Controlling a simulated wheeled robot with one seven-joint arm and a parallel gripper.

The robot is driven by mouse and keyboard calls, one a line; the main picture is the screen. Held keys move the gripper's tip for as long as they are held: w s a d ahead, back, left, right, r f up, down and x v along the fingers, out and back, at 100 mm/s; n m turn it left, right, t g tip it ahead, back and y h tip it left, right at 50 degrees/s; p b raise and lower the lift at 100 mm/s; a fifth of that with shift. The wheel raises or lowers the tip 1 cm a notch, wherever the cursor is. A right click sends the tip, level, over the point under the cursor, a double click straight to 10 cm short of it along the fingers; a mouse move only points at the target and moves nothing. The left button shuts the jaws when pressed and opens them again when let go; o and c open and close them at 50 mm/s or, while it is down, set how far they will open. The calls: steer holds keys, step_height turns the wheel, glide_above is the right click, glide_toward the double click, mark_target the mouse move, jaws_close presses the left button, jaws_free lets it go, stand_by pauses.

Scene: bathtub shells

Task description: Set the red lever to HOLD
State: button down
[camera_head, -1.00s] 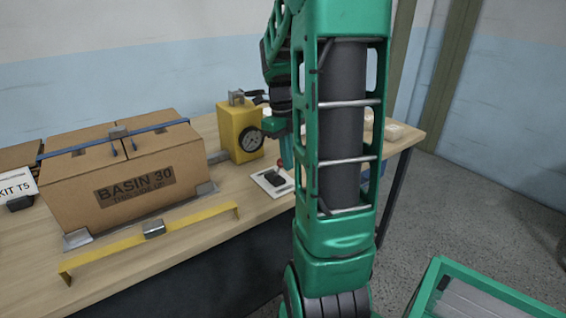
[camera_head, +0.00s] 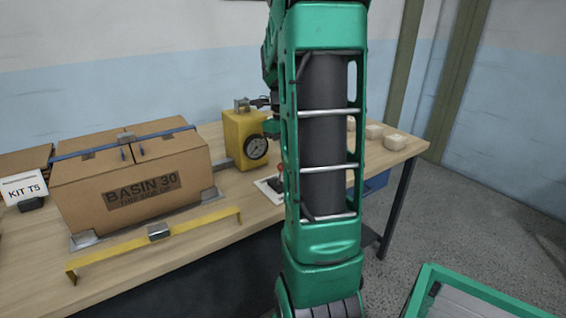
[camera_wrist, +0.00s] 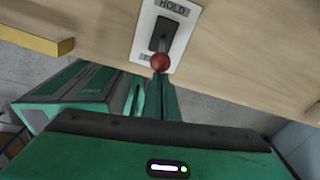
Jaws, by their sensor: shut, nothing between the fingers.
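The red lever knob (camera_wrist: 160,62) sits on a short stem over a black base (camera_wrist: 164,34) on a white plate (camera_wrist: 146,28). The plate's word HOLD lies at the top of the wrist view; the knob leans to the opposite end, where a second label is mostly hidden. My gripper (camera_wrist: 161,80) is shut and empty, its green fingertips right at the knob; I cannot tell whether they touch. In the head view the knob (camera_head: 281,167) and plate (camera_head: 265,188) show beside my arm, which hides the gripper's fingers.
A yellow gauge box (camera_head: 243,138) stands behind the plate. A strapped carton marked BASIN 30 (camera_head: 135,180) sits left, behind a yellow bar (camera_head: 205,221). Pale blocks (camera_head: 394,141) lie at the table's right end. A green-rimmed bin (camera_head: 480,285) stands at lower right.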

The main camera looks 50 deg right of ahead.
step_height(320, 180, up, 9)
steer(key=w, duration=0.1)
steer(key=shift+w+d+r, duration=0.15)
steer(key=shift+w+r, duration=0.05)
steer(key=shift+w, duration=0.1)
stand_by(0.4)
